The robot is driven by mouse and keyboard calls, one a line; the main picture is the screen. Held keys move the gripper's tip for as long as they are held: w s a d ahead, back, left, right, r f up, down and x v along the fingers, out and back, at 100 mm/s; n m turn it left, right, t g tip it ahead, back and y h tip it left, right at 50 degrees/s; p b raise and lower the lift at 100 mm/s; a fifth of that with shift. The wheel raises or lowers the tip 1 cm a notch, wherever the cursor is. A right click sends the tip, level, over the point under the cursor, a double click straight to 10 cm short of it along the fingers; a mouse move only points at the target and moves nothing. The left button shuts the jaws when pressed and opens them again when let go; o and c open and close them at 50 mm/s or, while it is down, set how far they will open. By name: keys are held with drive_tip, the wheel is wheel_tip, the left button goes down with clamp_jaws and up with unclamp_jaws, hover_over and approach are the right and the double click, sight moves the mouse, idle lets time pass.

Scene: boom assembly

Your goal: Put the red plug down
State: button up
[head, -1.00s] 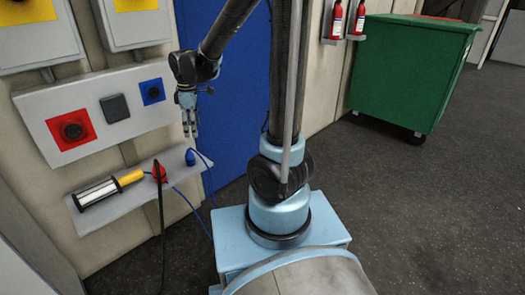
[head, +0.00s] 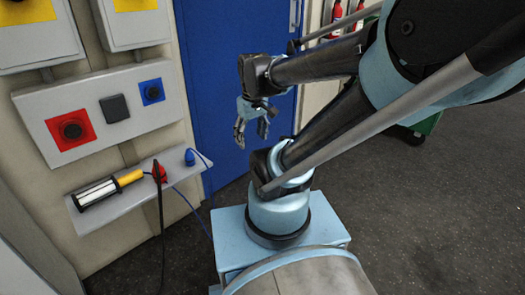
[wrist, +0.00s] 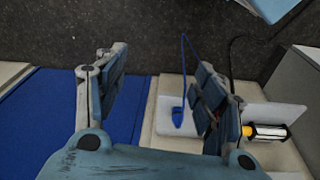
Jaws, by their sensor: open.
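The red plug (head: 159,173) stands on the small wall shelf (head: 118,210) in the head view, with a black cable hanging from it. I cannot make it out in the wrist view, where a finger covers part of the shelf. My gripper (head: 252,127) is open and empty, in front of the blue door, to the right of and above the red plug and clear of it. In the wrist view my gripper (wrist: 160,80) shows its two fingers spread apart with nothing between them held.
A blue plug (head: 189,157) with a blue cable stands at the shelf's right end. A yellow-handled lamp (head: 108,188) lies at its left. Above is a panel with a red socket (head: 71,130) and a blue socket (head: 152,91). The blue door (head: 205,60) is right of the shelf.

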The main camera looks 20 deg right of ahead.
drive_tip(key=s+d+f+m, duration=0.2)
drive_tip(key=s+f+m, duration=0.1)
drive_tip(key=s+m, duration=0.1)
drive_tip(key=shift+s+d+f, duration=0.15)
drive_tip(key=shift+s+d, duration=0.25)
drive_tip(key=shift+s, duration=0.25)
drive_tip(key=shift+w+f, duration=0.2)
drive_tip(key=shift+w, duration=0.3)
